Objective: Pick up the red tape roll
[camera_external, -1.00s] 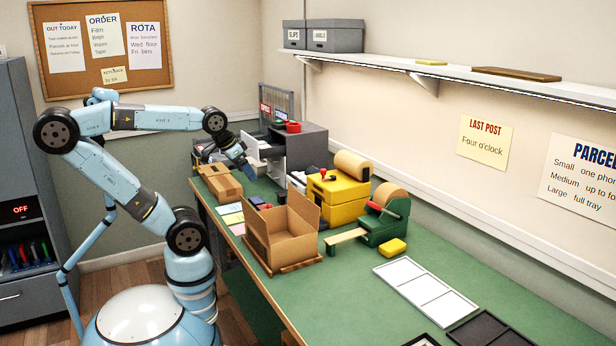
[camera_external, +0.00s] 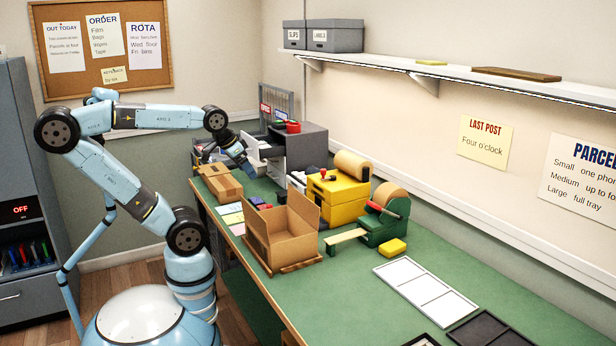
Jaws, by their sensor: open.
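A small red round thing (camera_external: 293,127), which looks like the red tape roll, sits on top of the grey cabinet (camera_external: 308,145) at the back of the bench. My gripper (camera_external: 250,174) points down over the far end of the bench, in front of and to the left of the cabinet, lower than the red thing and apart from it. My gripper is open. Its fingers are small and dark here, and what lies just beneath them is hard to make out.
An open cardboard box (camera_external: 282,238), a closed carton (camera_external: 221,183), a yellow machine (camera_external: 338,198) and a green tape dispenser (camera_external: 386,223) crowd the bench's far half. A wall shelf (camera_external: 450,75) runs above.

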